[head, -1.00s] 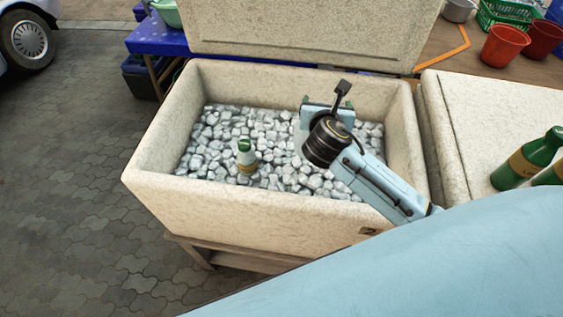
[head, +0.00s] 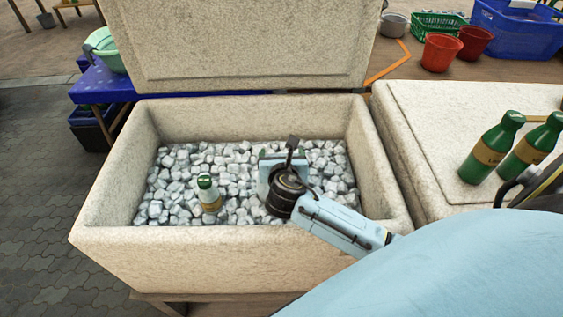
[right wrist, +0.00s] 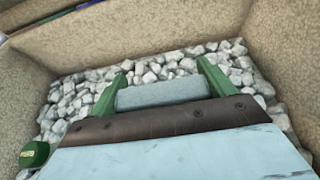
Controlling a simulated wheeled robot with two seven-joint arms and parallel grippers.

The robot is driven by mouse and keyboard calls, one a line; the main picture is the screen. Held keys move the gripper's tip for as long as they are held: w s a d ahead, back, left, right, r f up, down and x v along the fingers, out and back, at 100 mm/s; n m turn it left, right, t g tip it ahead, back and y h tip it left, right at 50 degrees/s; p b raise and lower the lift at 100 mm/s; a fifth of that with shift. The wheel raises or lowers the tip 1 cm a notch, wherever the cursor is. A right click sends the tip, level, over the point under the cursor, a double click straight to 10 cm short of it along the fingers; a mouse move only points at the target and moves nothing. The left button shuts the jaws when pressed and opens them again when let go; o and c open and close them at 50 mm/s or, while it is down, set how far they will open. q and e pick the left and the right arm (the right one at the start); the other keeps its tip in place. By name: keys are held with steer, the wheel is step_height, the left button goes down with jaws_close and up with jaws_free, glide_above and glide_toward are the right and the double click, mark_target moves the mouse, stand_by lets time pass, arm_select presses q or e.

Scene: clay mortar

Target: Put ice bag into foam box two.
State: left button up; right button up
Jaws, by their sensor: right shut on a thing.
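The open foam box (head: 200,262) stands in the middle of the head view, with a bed of ice cubes (head: 165,190) inside. My right gripper (head: 281,158) is inside its walls, over the right half of the ice. In the right wrist view my right gripper (right wrist: 163,76) has its green fingers on both ends of a pale grey-blue block, which I take to be the ice bag (right wrist: 163,95). Its underside is hidden, so I cannot tell if it touches the ice. My left gripper is not in view.
A green bottle (head: 208,196) stands in the ice left of my right gripper. The raised lid (head: 240,45) is behind the box. A closed foam box (head: 425,130) at the right carries green bottles (head: 492,147). Red buckets (head: 441,52) stand behind.

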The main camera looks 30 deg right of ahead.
steer(key=shift+w+f, duration=0.1)
steer(key=shift+f, duration=0.95)
steer(key=o, duration=2)
steer(key=shift+f, duration=0.1)
steer(key=shift+c, duration=0.2)
steer(key=p+v, duration=0.1)
steer(key=v, duration=1.1)
